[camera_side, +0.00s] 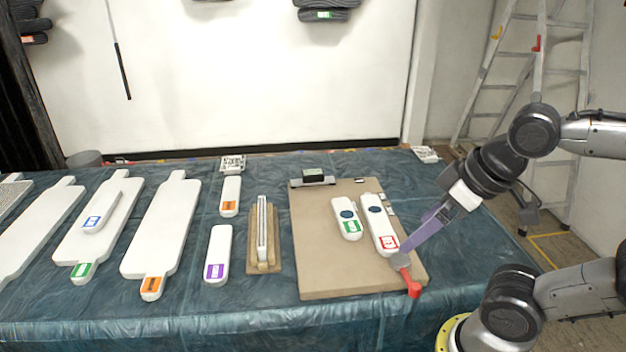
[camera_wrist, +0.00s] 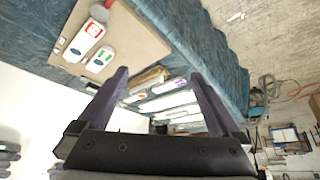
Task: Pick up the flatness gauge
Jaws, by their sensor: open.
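No object is legibly marked as the flatness gauge, so I cannot tell for sure which it is. Two white handheld devices with dark round dials lie on a tan board (camera_side: 320,270): one with a red label (camera_side: 380,222) and a shorter one with a green label (camera_side: 346,217). Both also show in the wrist view, red-labelled (camera_wrist: 83,42) and green-labelled (camera_wrist: 100,60). A wooden block with a narrow metal strip (camera_side: 263,236) lies left of the board. My gripper (camera_side: 406,250), with purple fingers, is open and empty near the board's right edge; its fingers (camera_wrist: 160,73) are spread apart.
A red-handled tool (camera_side: 411,284) lies at the board's lower right corner, close to my fingers. White bars with purple (camera_side: 217,255) and orange labels (camera_side: 230,196) and several white paddles (camera_side: 163,225) lie to the left. A ladder (camera_side: 535,60) stands behind right.

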